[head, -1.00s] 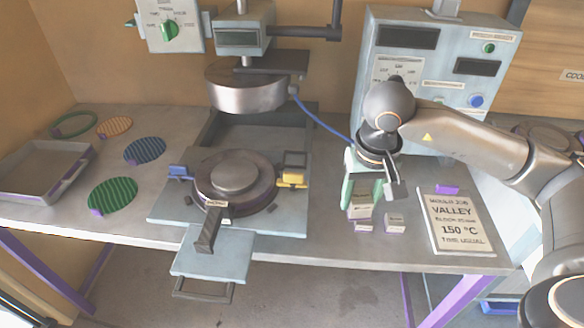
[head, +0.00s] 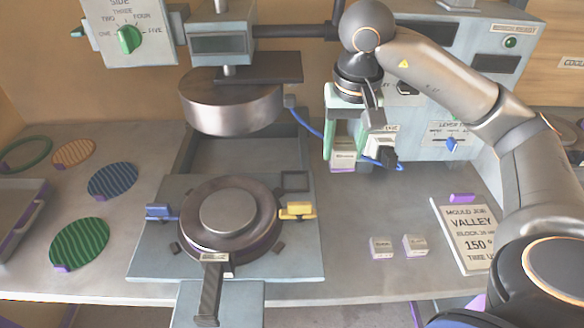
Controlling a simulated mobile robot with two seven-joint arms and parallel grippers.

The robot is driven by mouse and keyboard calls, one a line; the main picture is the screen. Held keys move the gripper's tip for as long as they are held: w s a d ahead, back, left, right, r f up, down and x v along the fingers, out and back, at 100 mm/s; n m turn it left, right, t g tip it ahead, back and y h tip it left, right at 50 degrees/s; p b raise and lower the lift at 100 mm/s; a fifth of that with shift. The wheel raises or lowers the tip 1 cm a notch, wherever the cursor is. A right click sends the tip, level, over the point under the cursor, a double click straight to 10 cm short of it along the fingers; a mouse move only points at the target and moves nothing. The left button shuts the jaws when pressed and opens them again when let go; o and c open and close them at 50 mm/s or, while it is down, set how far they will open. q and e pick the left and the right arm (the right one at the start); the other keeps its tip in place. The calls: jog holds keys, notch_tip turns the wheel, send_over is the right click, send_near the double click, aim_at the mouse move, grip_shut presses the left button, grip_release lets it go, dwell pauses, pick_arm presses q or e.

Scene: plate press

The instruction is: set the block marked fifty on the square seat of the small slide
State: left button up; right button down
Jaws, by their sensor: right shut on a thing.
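My right gripper (head: 345,138) is shut on a small pale block (head: 343,156) with a purple base, held in the air right of the press. The mark on this block is too small to read. Two similar blocks, one on the left (head: 382,247) and one on the right (head: 414,245), stand on the bench below; their marks are also unreadable. A dark square outline (head: 295,181) lies on the press bed near the yellow clamp. A pale plate (head: 240,300) sticks out at the press front. I cannot tell which of these belongs to the small slide. My left gripper is not in view.
The press head (head: 231,100) hangs above the round mould (head: 228,219), whose dark handle (head: 210,285) points forward. A blue hose (head: 308,129) runs behind the held block. A job card (head: 468,235) lies at right. Bench between press and loose blocks is clear.

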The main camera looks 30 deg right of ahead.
jog(key=w+a+f, duration=0.1)
jog(key=w+f, duration=0.1)
jog(key=w, duration=0.1)
jog(key=w+a+f, duration=0.1)
jog(key=w+f, duration=0.2)
jog(key=w+a+f, duration=0.1)
jog(key=w+f, duration=0.1)
jog(key=w, duration=0.1)
jog(key=shift+w+f+p, duration=0.1)
jog(key=shift+f+p, duration=0.15)
jog(key=shift+p, duration=0.15)
jog(key=shift+w+a+f, duration=0.1)
jog(key=shift+w+f, duration=0.1)
jog(key=shift+f, duration=0.05)
jog(key=shift+w+f, duration=0.2)
jog(key=shift+f, duration=1.55)
jog(key=shift+c, duration=1.4)
grip_release()
jog(key=shift+f, duration=0.15)
notch_tip(320, 180, up, 12)
jog(key=s, duration=0.1)
jog(key=shift+s+a+p, duration=0.15)
jog(key=shift+a+p, duration=0.15)
jog(key=shift+a, duration=0.15)
